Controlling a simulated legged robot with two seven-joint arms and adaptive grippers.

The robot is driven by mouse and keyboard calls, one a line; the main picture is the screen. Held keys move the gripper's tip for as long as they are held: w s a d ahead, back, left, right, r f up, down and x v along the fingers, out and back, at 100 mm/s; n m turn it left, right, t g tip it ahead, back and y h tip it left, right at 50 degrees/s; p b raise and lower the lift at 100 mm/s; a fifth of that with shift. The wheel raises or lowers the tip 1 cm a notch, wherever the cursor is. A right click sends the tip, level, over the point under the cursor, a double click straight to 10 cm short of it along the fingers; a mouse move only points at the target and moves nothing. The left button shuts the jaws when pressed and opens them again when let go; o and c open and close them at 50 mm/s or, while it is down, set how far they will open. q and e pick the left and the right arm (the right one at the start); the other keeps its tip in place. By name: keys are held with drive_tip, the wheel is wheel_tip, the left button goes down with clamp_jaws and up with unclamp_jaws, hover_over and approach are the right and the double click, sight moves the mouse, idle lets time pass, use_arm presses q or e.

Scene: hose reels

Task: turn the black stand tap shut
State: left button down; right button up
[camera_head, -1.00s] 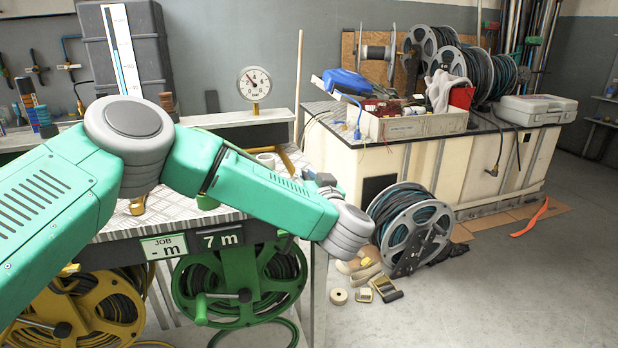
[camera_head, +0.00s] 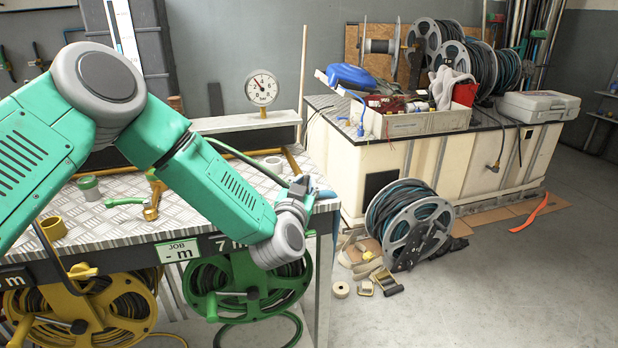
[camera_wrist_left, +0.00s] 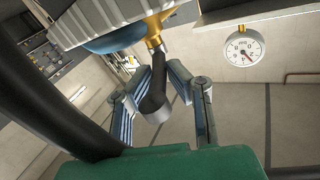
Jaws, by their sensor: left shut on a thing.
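My left gripper (camera_head: 308,190) is at the far right corner of the metal bench in the head view. In the left wrist view, its fingers (camera_wrist_left: 158,112) are on both sides of a black tap handle (camera_wrist_left: 155,88) and shut on it. The handle runs up to a brass fitting (camera_wrist_left: 154,27). In the head view the black tap is hidden behind my gripper and forearm, and its exact turn is hard to tell. My right gripper is in neither view.
Green (camera_head: 250,290) and yellow (camera_head: 75,315) hose reels hang below.

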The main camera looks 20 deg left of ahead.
use_arm(q)
drive_tip(key=m+h, duration=0.1)
drive_tip(key=a+m+h, duration=0.1)
drive_tip(key=shift+f+h, duration=0.2)
drive_tip(key=shift+h, duration=0.2)
drive_tip(key=shift+a+m+h, duration=0.3)
drive_tip(key=shift+m+h, duration=0.3)
drive_tip(key=shift+h, duration=0.4)
drive_tip(key=shift+g, duration=0.3)
drive_tip(key=c, duration=1.8)
unclamp_jaws()
drive_tip(key=shift+o, duration=1.2)
drive_tip(key=shift+w+a, duration=0.1)
drive_tip(key=shift+w, duration=0.1)
drive_tip(key=shift+s, duration=0.1)
drive_tip(key=shift+s, duration=0.2)
drive_tip(key=s+a, duration=0.2)
drive_tip(key=s, duration=0.9)
drive_tip(key=shift+a, duration=0.2)
